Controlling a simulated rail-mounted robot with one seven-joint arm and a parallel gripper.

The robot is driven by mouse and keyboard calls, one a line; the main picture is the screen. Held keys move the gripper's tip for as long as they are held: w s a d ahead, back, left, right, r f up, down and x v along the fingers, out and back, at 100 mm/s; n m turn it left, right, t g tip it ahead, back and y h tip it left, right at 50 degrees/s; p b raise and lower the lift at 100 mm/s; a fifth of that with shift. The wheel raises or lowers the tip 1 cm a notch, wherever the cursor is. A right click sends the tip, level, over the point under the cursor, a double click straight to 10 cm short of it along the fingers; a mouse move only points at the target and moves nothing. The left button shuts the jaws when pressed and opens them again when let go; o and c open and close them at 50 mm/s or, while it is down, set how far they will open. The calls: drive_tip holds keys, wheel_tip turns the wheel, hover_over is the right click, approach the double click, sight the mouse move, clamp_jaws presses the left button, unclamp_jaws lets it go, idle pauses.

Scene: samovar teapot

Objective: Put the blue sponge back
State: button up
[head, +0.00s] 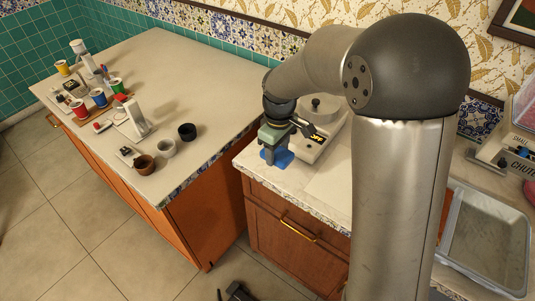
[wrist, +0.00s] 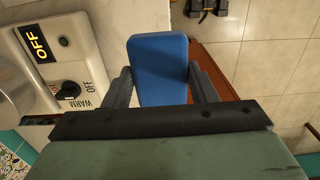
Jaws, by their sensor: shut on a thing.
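The blue sponge (wrist: 158,62) is held between the two dark fingers of my gripper (wrist: 160,80) in the wrist view, with its far end sticking out past the fingertips. In the head view my gripper (head: 275,150) points down at the left end of the right-hand counter, beside the warmer. Blue parts of the sponge (head: 284,158) show around the fingers there. I cannot tell whether the sponge touches the counter top or hangs just above it.
The white warmer with OFF and WARM labels (wrist: 62,55) stands close beside the gripper; it also shows in the head view (head: 318,140). A gap separates this counter from the left counter (head: 180,75), which holds cups and small devices. A grey basin (head: 485,240) is at right.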

drive_tip(key=w+f, duration=0.2)
drive_tip(key=w+a+f+p, duration=0.1)
drive_tip(key=w+f, duration=0.1)
drive_tip(key=w+a+f+p, duration=0.1)
drive_tip(key=w+f, duration=0.1)
drive_tip(key=shift+w+f, duration=0.2)
drive_tip(key=shift+f, duration=1.65)
drive_tip(key=shift+f, duration=0.1)
drive_tip(key=shift+f, duration=0.15)
drive_tip(key=o, duration=0.9)
